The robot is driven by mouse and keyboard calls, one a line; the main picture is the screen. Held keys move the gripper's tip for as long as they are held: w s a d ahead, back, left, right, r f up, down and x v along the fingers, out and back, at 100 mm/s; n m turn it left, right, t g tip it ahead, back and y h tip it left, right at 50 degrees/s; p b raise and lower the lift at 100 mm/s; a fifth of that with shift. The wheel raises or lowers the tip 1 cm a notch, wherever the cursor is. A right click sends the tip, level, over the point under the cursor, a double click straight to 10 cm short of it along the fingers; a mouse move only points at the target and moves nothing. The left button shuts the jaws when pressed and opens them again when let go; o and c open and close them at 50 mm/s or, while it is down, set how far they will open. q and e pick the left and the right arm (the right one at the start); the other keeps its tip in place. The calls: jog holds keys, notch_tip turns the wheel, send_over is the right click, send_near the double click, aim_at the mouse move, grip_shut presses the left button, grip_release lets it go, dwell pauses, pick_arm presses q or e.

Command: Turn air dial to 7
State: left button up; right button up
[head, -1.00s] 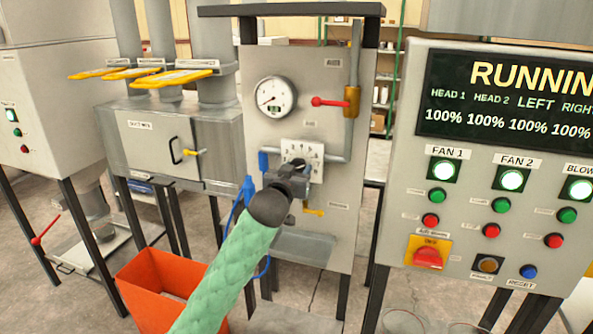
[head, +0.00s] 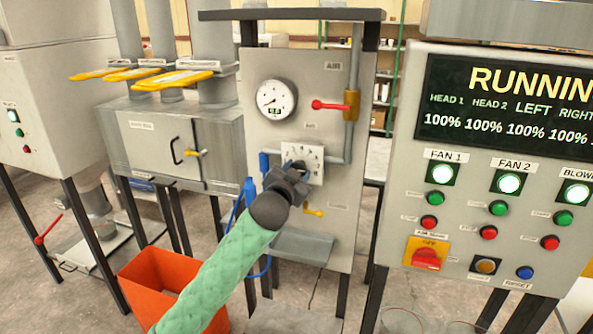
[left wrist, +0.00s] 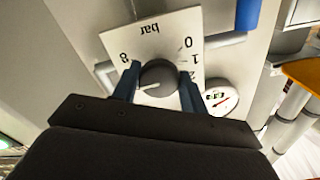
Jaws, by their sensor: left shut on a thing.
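The white air dial plate (head: 317,168) is on the grey panel in the middle of the head view. In the left wrist view the plate (left wrist: 178,30) appears upside down, with "bar", 8, 0, 1 and part of 2 showing. My left gripper (head: 296,170) is at the dial. Its two blue fingers (left wrist: 157,88) are shut on the dark round knob (left wrist: 160,74), one on each side. The knob's white mark points left and slightly down, a little below the 8. The numerals near the mark are hidden by the finger and gripper. My right gripper is out of view.
A round gauge (head: 277,100) is above the dial, its needle low on the left. A red-handled valve (head: 330,105) and a grey pipe are close by. A blue handle (head: 264,162) sits left of the plate. An orange bin (head: 150,278) stands below. The control panel (head: 480,200) is at right.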

pick_arm(q)
jog(key=shift+m, duration=0.3)
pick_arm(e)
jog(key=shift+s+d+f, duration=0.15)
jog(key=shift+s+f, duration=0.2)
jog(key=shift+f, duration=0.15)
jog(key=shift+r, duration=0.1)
pick_arm(q)
jog(key=o, duration=1)
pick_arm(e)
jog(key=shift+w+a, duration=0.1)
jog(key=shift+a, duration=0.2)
